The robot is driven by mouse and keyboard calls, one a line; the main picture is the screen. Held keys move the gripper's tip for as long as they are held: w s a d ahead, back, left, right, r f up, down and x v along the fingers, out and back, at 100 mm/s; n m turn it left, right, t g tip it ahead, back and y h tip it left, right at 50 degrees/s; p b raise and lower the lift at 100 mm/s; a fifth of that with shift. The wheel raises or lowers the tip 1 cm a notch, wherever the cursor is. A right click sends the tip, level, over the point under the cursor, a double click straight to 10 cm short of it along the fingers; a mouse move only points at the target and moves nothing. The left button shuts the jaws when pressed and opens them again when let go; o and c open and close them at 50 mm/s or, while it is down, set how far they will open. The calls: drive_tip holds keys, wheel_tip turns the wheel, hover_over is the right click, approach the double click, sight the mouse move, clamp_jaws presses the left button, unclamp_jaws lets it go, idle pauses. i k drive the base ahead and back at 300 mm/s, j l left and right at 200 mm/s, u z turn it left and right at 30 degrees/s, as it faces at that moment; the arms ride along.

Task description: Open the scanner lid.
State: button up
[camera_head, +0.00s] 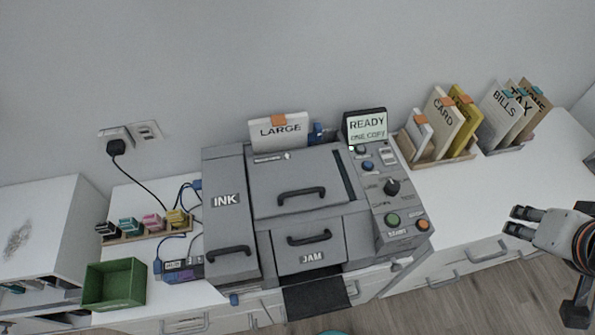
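The scanner lid (299,180) is the grey top panel of the grey machine in the middle of the head view. It lies flat and closed, with a dark arched handle (301,192) near its front edge. My gripper (518,222) is at the far right, in front of the desk edge and well apart from the lid. Its two dark fingers point left with a gap between them, open and empty.
The machine has an INK door (225,200), a JAM drawer (309,248) and a control panel (390,195) with a READY screen (367,127). File holders (443,150) stand right. A green bin (114,284) and ink cartridges (152,222) sit left. The right desktop (480,195) is mostly clear.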

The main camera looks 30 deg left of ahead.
sight(289, 183)
drive_tip(key=u, duration=1.6)
